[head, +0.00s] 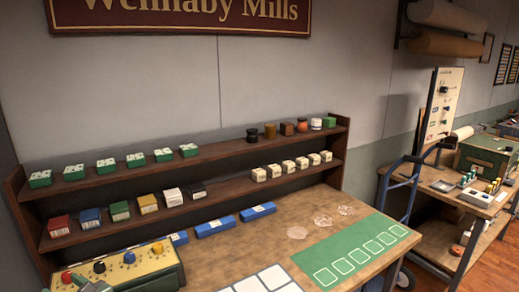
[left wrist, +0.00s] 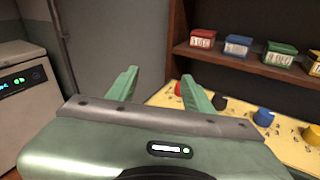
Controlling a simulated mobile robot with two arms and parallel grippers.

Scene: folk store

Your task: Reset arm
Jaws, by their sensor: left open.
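My left gripper (left wrist: 160,76) shows in the left wrist view. Its two green fingers stand apart, with nothing between them. Behind the fingers is a grey wall on the left and a cream panel (left wrist: 292,132) with coloured knobs on the right. In the head view the same kind of panel (head: 146,262) lies at the lower left, with red, black, blue and yellow knobs. My right gripper is in neither view.
A wooden two-tier shelf (head: 225,150) holds several small boxes and jars behind the worktable (head: 262,242). A green mat (head: 326,250) with white squares lies on the table. A blue hand truck (head: 411,183) and another bench stand at right. A pale cabinet (left wrist: 20,85) is left in the wrist view.

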